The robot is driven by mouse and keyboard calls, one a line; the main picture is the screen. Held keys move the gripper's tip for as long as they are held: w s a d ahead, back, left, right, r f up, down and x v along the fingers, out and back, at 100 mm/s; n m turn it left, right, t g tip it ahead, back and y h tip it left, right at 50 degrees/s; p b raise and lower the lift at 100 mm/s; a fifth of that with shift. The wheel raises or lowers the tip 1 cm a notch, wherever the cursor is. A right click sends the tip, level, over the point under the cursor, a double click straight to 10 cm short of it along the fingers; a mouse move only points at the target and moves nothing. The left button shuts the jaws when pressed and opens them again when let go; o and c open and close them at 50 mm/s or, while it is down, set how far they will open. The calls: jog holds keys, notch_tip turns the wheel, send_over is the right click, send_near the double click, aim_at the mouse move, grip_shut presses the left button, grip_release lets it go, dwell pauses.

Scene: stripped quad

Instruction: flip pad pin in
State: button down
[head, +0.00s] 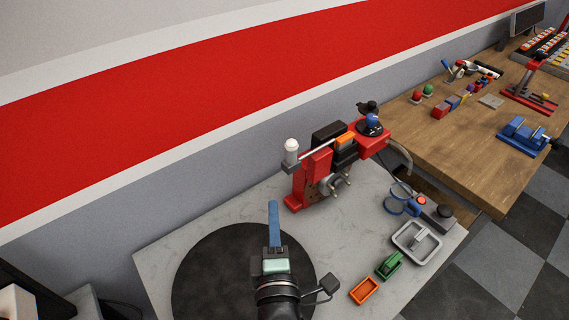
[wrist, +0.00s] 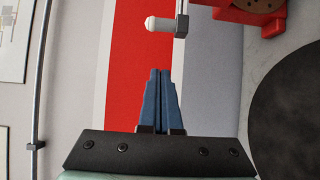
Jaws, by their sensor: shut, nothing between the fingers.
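My gripper (head: 273,222) points up over the dark round mat, its blue fingers shut with nothing between them. In the wrist view its fingertips (wrist: 160,75) stand side by side in front of the red wall stripe. A red caliper-like assembly (head: 312,178) with black and orange blocks stands beyond it, to the right. A thin silver rod (head: 322,147) runs along its top to a grey piece with a white rounded end (head: 291,145). That white end (wrist: 160,24) shows above my fingertips in the wrist view, apart from them. I cannot tell whether the rod is the pad pin.
The grey table holds the dark round mat (head: 215,275), an orange tray (head: 364,291), a green tray (head: 389,266) and a pale grey tray (head: 400,239). A blue ring-shaped item (head: 395,206) lies behind them. A wooden bench (head: 460,140) with tools stands at the right.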

jog(key=p, duration=0.2)
send_near(287, 157)
jog(key=w+a, duration=0.4)
jog(key=shift+w+d+r+b, duration=0.2)
jog(key=shift+w+d+b, duration=0.4)
jog(key=shift+d, duration=0.15)
jog(key=shift+w+d+r+b, duration=0.15)
jog(key=shift+w+d+b, duration=0.4)
jog(key=shift+w+d, duration=0.15)
jog(key=shift+d, duration=0.1)
jog(key=shift+w+d+f+b, duration=0.25)
jog(key=shift+w+d+b, duration=0.1)
jog(key=shift+b, duration=0.6)
jog(key=w+d+b, duration=0.4)
jog(key=d+b, duration=0.3)
jog(key=b, duration=0.4)
jog(key=shift+w+r, duration=0.35)
